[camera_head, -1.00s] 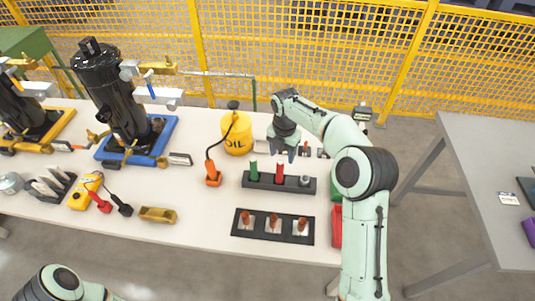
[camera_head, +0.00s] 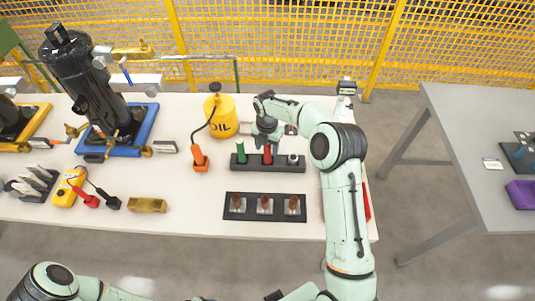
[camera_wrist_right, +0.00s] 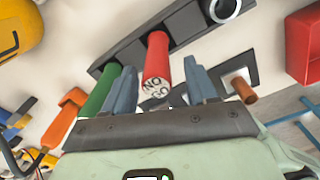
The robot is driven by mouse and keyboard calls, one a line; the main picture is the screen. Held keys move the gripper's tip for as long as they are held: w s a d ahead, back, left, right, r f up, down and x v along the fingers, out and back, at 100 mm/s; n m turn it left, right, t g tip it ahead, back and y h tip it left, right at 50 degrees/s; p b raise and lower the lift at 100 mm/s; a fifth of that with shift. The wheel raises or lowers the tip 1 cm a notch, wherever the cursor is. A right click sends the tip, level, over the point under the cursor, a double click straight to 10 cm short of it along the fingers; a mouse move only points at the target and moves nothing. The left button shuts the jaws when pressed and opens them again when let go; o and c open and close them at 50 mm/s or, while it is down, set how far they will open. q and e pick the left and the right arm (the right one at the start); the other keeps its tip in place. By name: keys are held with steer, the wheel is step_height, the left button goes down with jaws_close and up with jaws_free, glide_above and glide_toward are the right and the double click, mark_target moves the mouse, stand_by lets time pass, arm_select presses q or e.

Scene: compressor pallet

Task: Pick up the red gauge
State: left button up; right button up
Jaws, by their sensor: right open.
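The red gauge (camera_head: 267,155) stands upright in the middle of a dark holder (camera_head: 253,166), between a green gauge (camera_head: 241,153) and a grey ring (camera_head: 292,159). In the right wrist view the red gauge (camera_wrist_right: 157,58) shows a white end marked "NO GO". My right gripper (camera_head: 267,143) is just above the red gauge. In the wrist view its open blue-grey fingers (camera_wrist_right: 160,86) lie on either side of the gauge's marked end, with gaps on both sides. My left gripper is not in view; only part of my left arm shows.
The green gauge (camera_wrist_right: 102,90) is close beside one finger in the wrist view. A black tray (camera_head: 248,213) with several brown-handled pieces lies in front. A red bin (camera_wrist_right: 304,42) is nearby.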

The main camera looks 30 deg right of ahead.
mark_target(267, 151)
steer(key=f, duration=0.3)
steer(key=shift+w+f, duration=0.15)
steer(key=shift+w, duration=0.05)
steer(key=shift+s, duration=0.1)
jaws_close()
